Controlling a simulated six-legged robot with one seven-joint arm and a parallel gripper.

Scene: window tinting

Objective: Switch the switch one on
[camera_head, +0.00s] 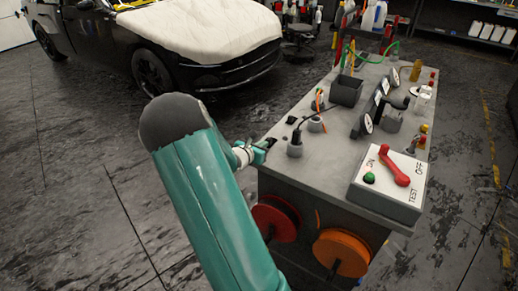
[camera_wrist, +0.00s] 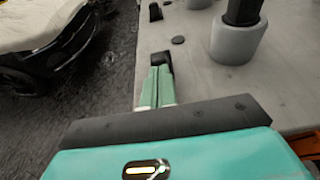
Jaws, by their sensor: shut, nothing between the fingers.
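The switch box (camera_head: 383,192) is a pale box at the near right corner of the workbench, marked ON, OFF and TEST. Its red lever (camera_head: 396,168) slants across the top, and a green knob (camera_head: 369,178) sits at its left. Which control is switch one, I cannot tell. My gripper (camera_head: 268,144) is at the left edge of the bench, well left of the box and apart from it. In the wrist view my gripper (camera_wrist: 160,75) has its green fingers together with dark tips, and nothing is between them. The switch box is not in the wrist view.
The grey workbench (camera_head: 290,165) carries a dark open bin (camera_head: 346,91), round gauges (camera_head: 366,124) and grey cylindrical holders (camera_head: 295,148). Red (camera_head: 275,219) and orange (camera_head: 341,252) reels hang on its front. A partly covered car (camera_head: 200,40) stands behind left. The floor at left is clear.

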